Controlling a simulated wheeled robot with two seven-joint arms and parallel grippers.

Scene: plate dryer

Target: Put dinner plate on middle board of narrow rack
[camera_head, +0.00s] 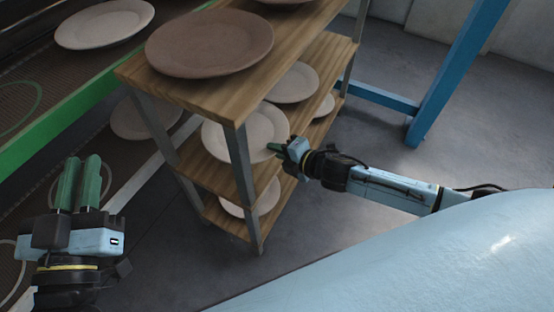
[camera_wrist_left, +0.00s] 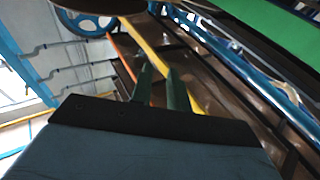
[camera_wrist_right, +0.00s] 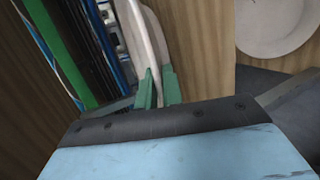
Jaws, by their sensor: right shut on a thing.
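The narrow rack has wooden boards and grey metal posts; its top board (camera_head: 200,95) and middle board (camera_head: 205,170) show in the head view. My right gripper (camera_head: 278,150) is shut on the near rim of a pale dinner plate (camera_head: 240,135), which is at the middle board's level, under the top board. A front post hides part of this plate, and I cannot tell whether it touches the board. In the right wrist view the plate (camera_wrist_right: 145,40) shows edge-on between the green fingers (camera_wrist_right: 158,88). My left gripper (camera_head: 78,175) is empty, its fingers apart, left of the rack.
A brown plate (camera_head: 210,43) lies on the top board. Another pale plate (camera_head: 292,83) is farther back at the middle level, and one (camera_head: 252,197) is lower. A green-edged conveyor (camera_head: 70,128) runs along the left. A blue frame post (camera_head: 450,75) stands at right.

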